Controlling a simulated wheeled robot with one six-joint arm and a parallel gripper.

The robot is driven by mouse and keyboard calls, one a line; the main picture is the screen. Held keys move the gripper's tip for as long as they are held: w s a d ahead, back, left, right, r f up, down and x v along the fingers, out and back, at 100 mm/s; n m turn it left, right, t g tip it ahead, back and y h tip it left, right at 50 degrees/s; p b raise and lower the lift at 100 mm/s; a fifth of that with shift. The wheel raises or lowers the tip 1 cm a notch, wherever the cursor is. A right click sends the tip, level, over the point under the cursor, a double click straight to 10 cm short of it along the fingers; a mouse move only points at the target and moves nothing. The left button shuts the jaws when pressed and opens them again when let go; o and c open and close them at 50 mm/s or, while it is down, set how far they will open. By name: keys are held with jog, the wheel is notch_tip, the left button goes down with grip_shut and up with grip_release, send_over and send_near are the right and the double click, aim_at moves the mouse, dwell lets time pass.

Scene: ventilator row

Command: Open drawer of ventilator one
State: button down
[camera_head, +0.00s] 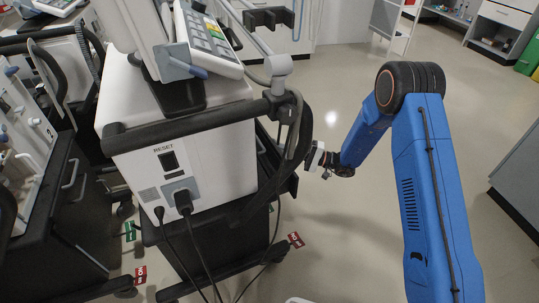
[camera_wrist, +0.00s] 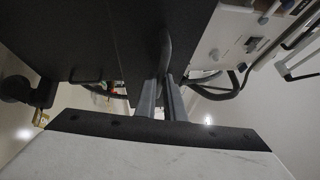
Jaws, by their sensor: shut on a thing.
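The nearest ventilator (camera_head: 200,160) is a white unit marked RESET on a dark cart, left of the middle in the head view. My gripper (camera_head: 316,158) is at its right side, partly hidden by the ventilator's edge and cables. In the wrist view, the two grey fingers of my gripper (camera_wrist: 165,82) are closed around a slim upright grey handle (camera_wrist: 165,45) in front of a dark panel (camera_wrist: 110,40). The panel looks like the drawer front. A dark part juts out at the ventilator's right side in the head view; I cannot tell how far the drawer is out.
More ventilators (camera_head: 35,180) crowd the left, with cables and red and green floor tags around the carts. A cable (camera_head: 282,205) hangs down close to my gripper. The floor (camera_head: 335,235) between the cart and my blue arm is clear. A grey cabinet (camera_head: 520,180) stands at the right edge.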

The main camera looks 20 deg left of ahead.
jog(key=w+d, duration=0.7)
jog(key=d, duration=0.1)
jog(key=shift+w, duration=0.15)
jog(key=shift+d, duration=0.1)
jog(key=c, duration=1.8)
grip_release()
jog(key=shift+c, duration=0.2)
jog(key=shift+d, duration=0.1)
jog(key=w+d+f, duration=0.2)
jog(key=d+f, duration=0.1)
jog(key=d, duration=1.3)
jog(key=shift+d, duration=0.4)
jog(key=shift+w, duration=0.1)
jog(key=shift+r, duration=0.15)
